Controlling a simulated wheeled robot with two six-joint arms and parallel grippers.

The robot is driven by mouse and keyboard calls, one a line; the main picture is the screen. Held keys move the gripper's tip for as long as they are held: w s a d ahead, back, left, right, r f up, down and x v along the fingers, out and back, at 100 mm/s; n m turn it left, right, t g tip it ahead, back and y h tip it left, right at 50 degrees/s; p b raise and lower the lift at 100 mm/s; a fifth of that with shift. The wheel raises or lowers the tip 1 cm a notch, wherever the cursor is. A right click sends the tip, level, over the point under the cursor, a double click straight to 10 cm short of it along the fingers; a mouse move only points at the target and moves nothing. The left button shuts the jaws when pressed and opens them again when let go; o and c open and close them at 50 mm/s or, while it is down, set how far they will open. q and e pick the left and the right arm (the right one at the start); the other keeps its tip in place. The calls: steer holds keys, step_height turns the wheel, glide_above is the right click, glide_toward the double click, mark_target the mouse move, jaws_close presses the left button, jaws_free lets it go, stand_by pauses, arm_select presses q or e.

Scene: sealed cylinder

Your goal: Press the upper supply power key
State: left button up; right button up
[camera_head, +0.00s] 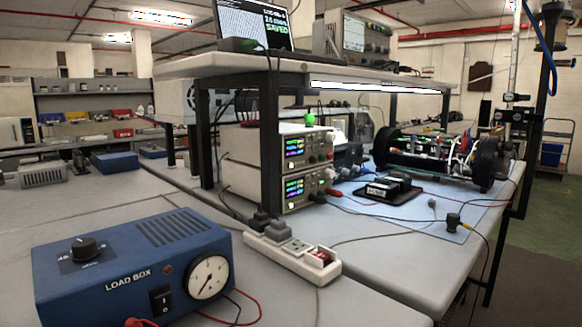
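Two bench power supplies are stacked under the raised shelf in the middle of the view. The upper supply (300,150) has a lit colour display on its front and knobs and sockets at its right side. The lower supply (303,188) also has a lit display, and leads leave its right side. A round green object (309,119) shows at the top of the upper supply. The power key of the upper supply is too small to make out. A dark shelf post stands in front of the left part of the stack. Neither of my grippers is in view.
A blue load box (130,262) stands at the front left, with red leads beside it. A white power strip (292,250) lies before the supplies. A black-ended cylinder assembly (440,155) lies on the right bench, near a blue mat (450,222). Cables cross the bench.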

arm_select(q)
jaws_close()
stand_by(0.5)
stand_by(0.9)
